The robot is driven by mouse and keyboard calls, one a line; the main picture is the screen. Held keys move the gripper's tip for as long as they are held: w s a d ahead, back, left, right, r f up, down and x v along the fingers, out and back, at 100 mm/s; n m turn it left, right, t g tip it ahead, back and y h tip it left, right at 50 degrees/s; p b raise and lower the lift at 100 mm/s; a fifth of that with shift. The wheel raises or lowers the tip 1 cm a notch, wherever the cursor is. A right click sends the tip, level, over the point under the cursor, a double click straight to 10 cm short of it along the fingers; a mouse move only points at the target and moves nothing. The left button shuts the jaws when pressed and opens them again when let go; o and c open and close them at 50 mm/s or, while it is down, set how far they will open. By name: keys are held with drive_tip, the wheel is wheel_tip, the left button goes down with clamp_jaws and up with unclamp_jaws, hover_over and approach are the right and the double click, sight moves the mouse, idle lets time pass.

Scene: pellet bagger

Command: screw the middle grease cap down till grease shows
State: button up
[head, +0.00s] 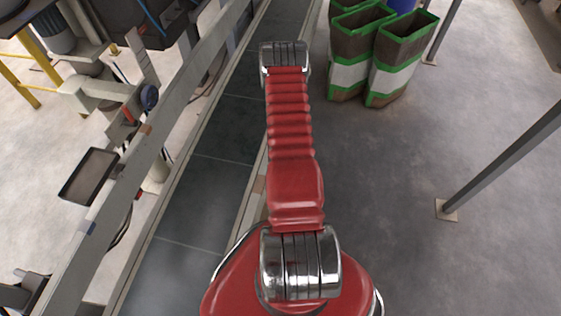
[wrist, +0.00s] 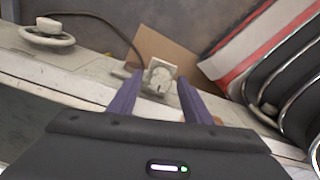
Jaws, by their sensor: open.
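In the wrist view, the two dark purple fingers of my gripper (wrist: 159,79) stand apart with a gap between them. A small pale round cap on a squarish block (wrist: 160,73) shows between and just beyond the fingertips; it looks like a grease cap. I cannot tell whether it is the middle one or whether the fingers touch it. No grease is visible. The left finger partly hides pale parts beside it. In the head view my red arm reaches forward, and my gripper is hidden beyond it.
In the wrist view, a pale handwheel (wrist: 47,33) sits at upper left, a brown board (wrist: 168,48) lies behind the cap, and black, chrome-edged shapes (wrist: 283,75) crowd the right. In the head view, green-edged bags (head: 395,62) and a post (head: 500,158) stand right; a tray (head: 89,176) is left.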

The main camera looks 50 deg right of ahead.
drive_tip(key=shift+c, duration=0.7)
drive_tip(key=c, duration=0.9)
drive_tip(key=shift+w+d, duration=0.1)
drive_tip(key=shift+d, duration=0.1)
drive_tip(key=shift+c, duration=0.2)
drive_tip(key=shift+m, duration=0.3)
